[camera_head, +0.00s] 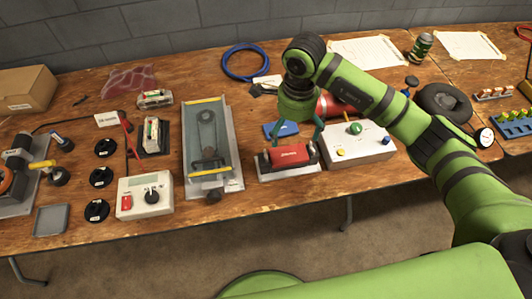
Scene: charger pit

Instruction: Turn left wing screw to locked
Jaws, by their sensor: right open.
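A red block (289,155) with a white label sits on a light grey base plate (290,174) near the table's front edge. It has small dark parts at its left and right ends. The left wing screw is too small to tell apart from these, so its turned state cannot be read. My right gripper (297,137) reaches down over the red block from behind. Its two teal fingers are spread apart, one near each end of the block, and nothing shows held between them. Whether they touch the block cannot be told. My left gripper is out of view.
A grey box with a green knob (355,129) stands close on the right. A grey frame with yellow bars (209,184) stands on the left. A control box with a red switch (144,198) lies further left. A blue cable coil (245,62) lies at the back.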

